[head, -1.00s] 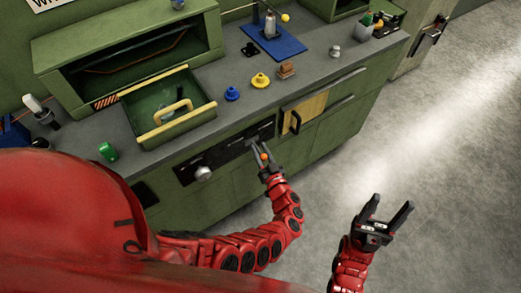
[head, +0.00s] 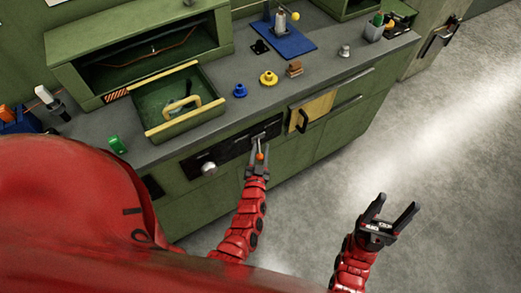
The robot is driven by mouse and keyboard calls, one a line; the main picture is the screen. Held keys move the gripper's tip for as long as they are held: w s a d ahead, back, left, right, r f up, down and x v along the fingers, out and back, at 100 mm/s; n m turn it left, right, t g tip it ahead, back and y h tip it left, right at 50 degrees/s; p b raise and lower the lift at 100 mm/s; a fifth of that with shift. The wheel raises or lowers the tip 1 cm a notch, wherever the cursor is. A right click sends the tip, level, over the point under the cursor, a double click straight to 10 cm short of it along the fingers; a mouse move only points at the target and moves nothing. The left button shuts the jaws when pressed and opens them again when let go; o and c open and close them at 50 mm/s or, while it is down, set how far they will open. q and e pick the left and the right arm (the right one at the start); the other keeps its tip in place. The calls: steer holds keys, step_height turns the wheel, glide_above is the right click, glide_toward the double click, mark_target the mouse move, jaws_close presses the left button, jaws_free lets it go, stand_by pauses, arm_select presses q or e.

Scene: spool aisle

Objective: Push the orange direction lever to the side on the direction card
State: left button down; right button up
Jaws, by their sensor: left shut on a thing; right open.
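The orange lever knob (head: 260,156) sits at the end of a thin stem on the black panel (head: 228,152) on the green cabinet's front. My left gripper (head: 257,160) is at the panel, shut on the lever, with its fingers on either side of the knob. The stem points down from a small grey plate on the panel. I cannot make out a direction card or its markings. My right gripper (head: 390,217) is open and empty over the floor, well right of the panel.
A silver knob (head: 209,168) is left of the lever. A tan panel with a black handle (head: 304,120) is to the right. An open green drawer (head: 172,107), a blue knob (head: 240,90) and a yellow knob (head: 268,78) are on the counter above. The floor right is clear.

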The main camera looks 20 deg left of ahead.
arm_select(q)
steer(key=shift+d+f, duration=0.1)
steer(key=shift+d, duration=0.1)
steer(key=c, duration=0.9)
jaws_free()
steer(key=o, duration=0.4)
steer(key=shift+c, duration=0.2)
steer(key=shift+a, duration=0.1)
steer(key=shift+s, duration=0.2)
steer(key=p+v, duration=0.2)
steer(key=v, duration=1.5)
